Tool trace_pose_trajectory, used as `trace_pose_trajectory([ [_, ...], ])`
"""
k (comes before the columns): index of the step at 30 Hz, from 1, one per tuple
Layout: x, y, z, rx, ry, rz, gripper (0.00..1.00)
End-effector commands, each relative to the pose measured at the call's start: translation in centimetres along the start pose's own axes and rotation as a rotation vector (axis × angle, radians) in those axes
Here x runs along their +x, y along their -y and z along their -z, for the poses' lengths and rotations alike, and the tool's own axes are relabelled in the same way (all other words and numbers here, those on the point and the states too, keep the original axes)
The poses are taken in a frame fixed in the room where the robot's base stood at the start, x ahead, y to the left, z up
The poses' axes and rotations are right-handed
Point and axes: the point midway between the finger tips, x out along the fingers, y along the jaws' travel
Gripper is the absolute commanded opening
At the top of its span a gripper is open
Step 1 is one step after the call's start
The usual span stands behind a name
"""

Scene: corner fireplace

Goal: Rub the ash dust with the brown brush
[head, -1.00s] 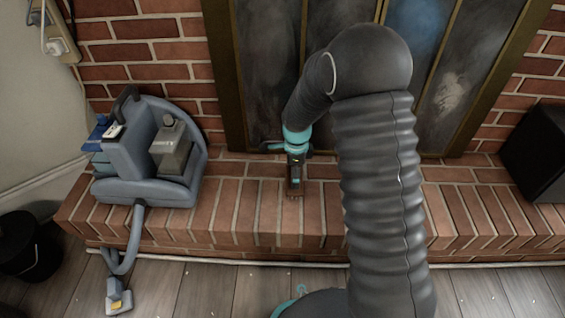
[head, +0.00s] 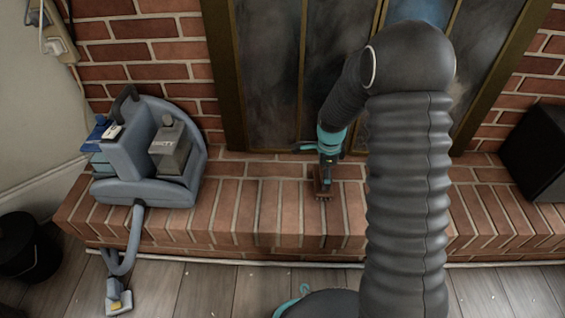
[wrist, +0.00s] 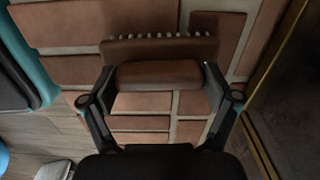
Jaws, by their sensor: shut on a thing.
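My gripper (head: 327,172) is above the brick hearth, right of its middle, pointing down. It is shut on the brown brush (head: 322,190). In the wrist view the brush (wrist: 158,74) lies crosswise between the two fingers, with a row of pale bristle tufts along its far edge. The brush is close over the hearth bricks; I cannot tell whether it touches them. I cannot clearly make out the ash dust on the bricks. My arm hides part of the hearth to the right of the brush.
A grey vacuum-like machine (head: 140,150) with a hose stands on the hearth's left. Dark sooty fireplace doors (head: 270,70) rise behind the brush. A black box (head: 540,150) is at the right. A dark bucket (head: 25,250) stands on the floor at left. The hearth (head: 225,215) between machine and brush is clear.

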Motion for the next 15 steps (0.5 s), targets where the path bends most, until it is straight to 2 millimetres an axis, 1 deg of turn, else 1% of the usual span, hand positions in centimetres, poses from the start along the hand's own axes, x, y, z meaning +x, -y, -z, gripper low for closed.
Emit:
trace_pose_trajectory([
  [4, -0.1, -0.1, 1.1, -0.003, 0.0, 0.0, 0.55],
  [6, -1.1, 0.0, 0.9, -0.004, 0.0, 0.002, 0.55],
  [8, -2.8, 0.0, 0.9, -0.004, 0.0, 0.004, 0.55],
  [15, -4.8, -0.1, 1.1, -0.002, 0.0, 0.0, 0.55],
])
